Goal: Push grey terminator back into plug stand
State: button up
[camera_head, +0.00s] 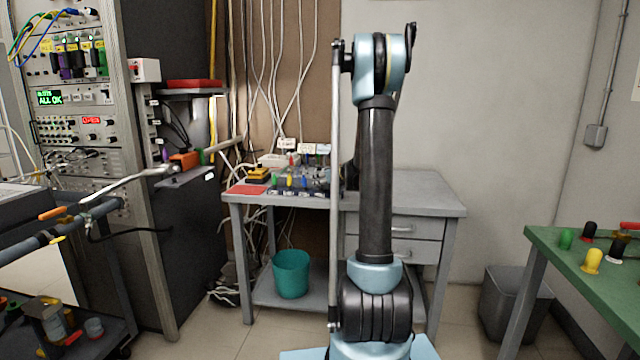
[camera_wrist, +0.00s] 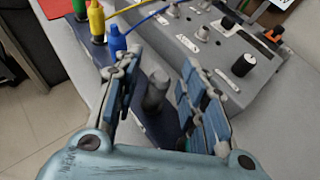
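The grey terminator (camera_wrist: 155,90) is a short dark grey cylinder in the wrist view. It stands roughly upright in or on the dark blue plug stand (camera_wrist: 169,124); its lower end is not clear, so I cannot tell how deep it sits. My gripper (camera_wrist: 158,66) is open, with one finger on each side of the terminator and visible gaps to both. Green (camera_wrist: 80,8), yellow (camera_wrist: 96,20) and blue (camera_wrist: 117,42) plugs stand in a row beyond the left finger. In the head view the plug stand (camera_head: 290,193) is on the grey desk; my arm hides the gripper.
A grey instrument box (camera_wrist: 225,45) with black knobs lies close beyond my right finger. Yellow and blue cables cross behind the plugs. The grey desk (camera_head: 440,203) has a red item (camera_head: 247,189) at its left. A rack (camera_head: 95,150) stands left, a green table (camera_head: 560,245) right.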

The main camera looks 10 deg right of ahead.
jog(key=v, duration=1.1)
jog(key=s+a+f+n+g, duration=0.1)
jog(key=s+a+n+g, duration=0.15)
jog(key=s+n, duration=0.35)
jog(key=s+a+f+n+g+h, duration=0.1)
jog(key=s+a+n, duration=0.3)
jog(key=s, duration=0.5)
jog(key=s+a+f+n+g, duration=0.1)
jog(key=s+a+n+g, duration=0.15)
jog(key=s+n, duration=0.35)
jog(key=s+d+f+n+g+h, duration=0.1)
jog(key=s+f+n, duration=0.2)
jog(key=s+n, duration=0.2)
jog(key=s+d+f+n+g+h, duration=0.1)
jog(key=s+f+n, duration=0.3)
jog(key=s, duration=0.8)
jog(key=s+d+f+n+g+h, duration=0.1)
jog(key=s+d+f+n+h, duration=0.1)
jog(key=s, duration=0.6)
jog(key=f+n+h, duration=0.1)
jog(key=f+n, duration=0.1)
jog(key=n, duration=0.1)
jog(key=shift+s+n+g, duration=0.4)
